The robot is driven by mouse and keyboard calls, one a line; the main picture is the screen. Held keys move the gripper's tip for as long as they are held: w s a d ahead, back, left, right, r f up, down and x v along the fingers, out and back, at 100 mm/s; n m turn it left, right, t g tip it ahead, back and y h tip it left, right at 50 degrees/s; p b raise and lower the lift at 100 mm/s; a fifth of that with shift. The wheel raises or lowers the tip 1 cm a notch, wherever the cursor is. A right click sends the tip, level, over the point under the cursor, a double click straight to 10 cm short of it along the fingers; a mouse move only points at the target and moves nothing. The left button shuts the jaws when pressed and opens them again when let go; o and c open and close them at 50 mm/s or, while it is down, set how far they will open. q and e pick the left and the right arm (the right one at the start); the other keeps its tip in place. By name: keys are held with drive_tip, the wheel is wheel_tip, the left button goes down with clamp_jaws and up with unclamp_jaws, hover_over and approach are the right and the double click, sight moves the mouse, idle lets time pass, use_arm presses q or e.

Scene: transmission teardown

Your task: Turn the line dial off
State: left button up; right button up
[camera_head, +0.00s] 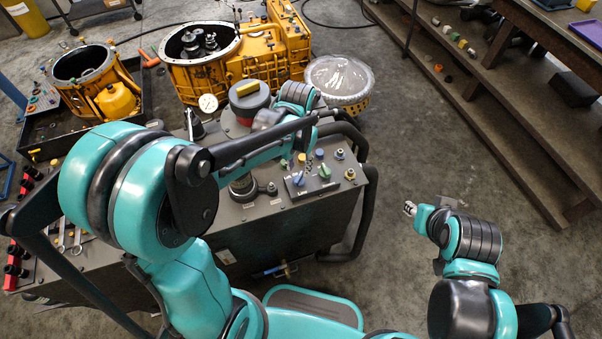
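The grey control bench (310,222) stands in the middle. A small black panel on its top carries a blue dial (298,179) and a blue-green dial (325,172); its lettering is too small to read. A large red and grey knob with a yellow bar (248,91) stands farther back. I cannot tell which of these is the line dial. My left gripper (264,119) is over the bench, just in front of the large knob; its fingers are too blurred and covered to read. My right gripper (409,209) is apart from the bench, over the floor at right, fingers unclear.
Yellow transmission housings (235,70) and a clear-covered round part (339,78) stand behind the bench. A black tray (45,142) is at left. Black hoses and a rail (368,210) edge the bench's right side. Wooden shelves (500,95) stand at right, with open floor between.

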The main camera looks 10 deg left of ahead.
sight(299, 176)
use_arm(q)
wheel_tip(299, 176, down, 5)
drive_tip(key=shift+r+b, duration=0.1)
drive_tip(key=shift+b, duration=0.55)
clamp_jaws()
